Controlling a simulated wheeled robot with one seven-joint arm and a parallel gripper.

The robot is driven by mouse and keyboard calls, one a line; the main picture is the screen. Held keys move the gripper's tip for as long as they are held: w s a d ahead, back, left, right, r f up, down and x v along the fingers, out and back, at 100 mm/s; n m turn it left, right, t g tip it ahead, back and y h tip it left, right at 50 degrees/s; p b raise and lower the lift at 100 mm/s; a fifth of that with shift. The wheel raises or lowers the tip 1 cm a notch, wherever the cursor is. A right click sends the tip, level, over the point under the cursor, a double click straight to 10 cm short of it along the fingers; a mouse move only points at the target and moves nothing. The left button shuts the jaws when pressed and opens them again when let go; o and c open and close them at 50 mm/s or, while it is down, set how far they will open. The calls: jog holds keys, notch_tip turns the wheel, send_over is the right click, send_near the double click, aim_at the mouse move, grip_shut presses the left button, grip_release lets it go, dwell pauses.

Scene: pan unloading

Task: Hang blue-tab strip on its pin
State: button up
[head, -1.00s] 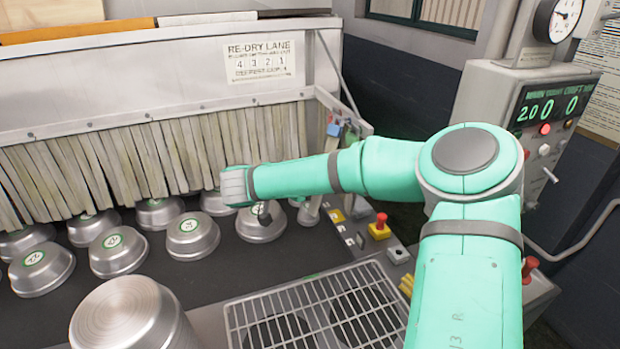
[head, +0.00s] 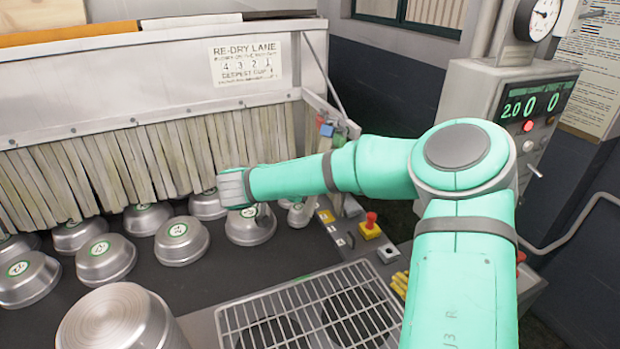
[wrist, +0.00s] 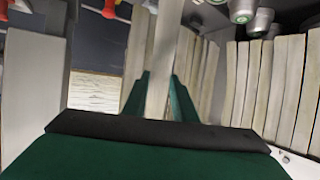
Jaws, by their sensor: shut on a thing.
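My gripper (wrist: 160,90) is shut on a pale strip (wrist: 164,45), which stands up between its two dark green fingers in the wrist view. No tab shows on the held strip in that view. In the head view the fingers are hidden behind the grey end of my arm, low in front of the curtain of strips (head: 110,165). A small blue tab (head: 327,131) shows at the right end of the curtain rail, with red and green bits beside it. I cannot tell whether it belongs to the held strip. The pins cannot be made out.
Upturned metal pans (head: 181,240) stand on the dark belt below the curtain. A wire rack (head: 310,315) lies at the front. A yellow box with a red button (head: 370,225) and a control post (head: 525,110) stand on the right.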

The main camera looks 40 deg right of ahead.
jog(key=shift+d, duration=0.1)
jog(key=o, duration=1.1)
jog(key=v, duration=1.1)
